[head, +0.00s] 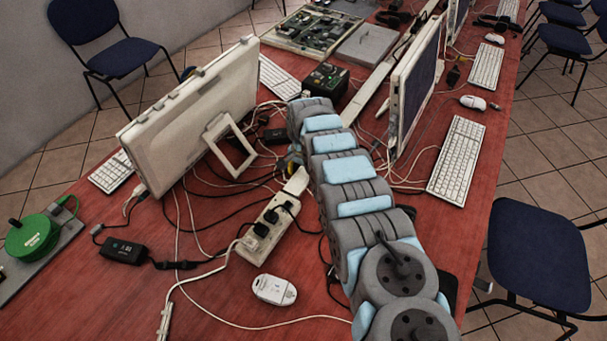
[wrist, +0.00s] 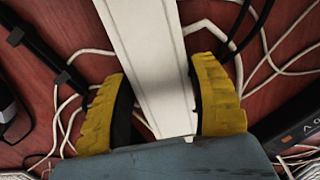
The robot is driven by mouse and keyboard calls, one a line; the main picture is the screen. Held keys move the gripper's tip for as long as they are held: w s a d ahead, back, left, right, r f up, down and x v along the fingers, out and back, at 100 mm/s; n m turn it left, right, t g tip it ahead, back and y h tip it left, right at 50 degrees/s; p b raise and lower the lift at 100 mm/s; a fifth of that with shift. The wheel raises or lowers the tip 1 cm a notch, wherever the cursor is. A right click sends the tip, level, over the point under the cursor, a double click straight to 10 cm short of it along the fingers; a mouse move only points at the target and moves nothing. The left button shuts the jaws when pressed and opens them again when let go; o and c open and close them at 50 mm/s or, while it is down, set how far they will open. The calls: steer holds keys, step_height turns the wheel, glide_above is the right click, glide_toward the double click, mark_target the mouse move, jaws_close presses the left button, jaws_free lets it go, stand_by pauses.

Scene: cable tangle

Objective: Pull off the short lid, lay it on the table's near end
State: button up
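In the wrist view a long, flat white strip (wrist: 152,50), which looks like a duct lid, runs from the top edge down between my two yellow fingers. My gripper (wrist: 165,105) is open around it; the right finger is close to or touching the strip's edge, and the left finger has a small gap. The strip's lower end is hidden behind my grey-blue gripper body. In the head view my arm covers most of my gripper, and a short white piece (head: 296,181) shows just below it. I cannot tell where the short lid ends.
A power strip (head: 268,228) with plugs, a white mouse (head: 274,290) and a black adapter (head: 123,251) lie nearby among loose cables. Monitors (head: 195,115) (head: 412,85) stand on both sides of my arm. The red table's near end (head: 110,315) has bare room.

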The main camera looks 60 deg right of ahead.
mark_target(303, 175)
steer(key=c, duration=0.6)
steer(key=shift+r, duration=0.15)
steer(key=shift+r+p, duration=2.2)
steer(key=shift+p, duration=0.45)
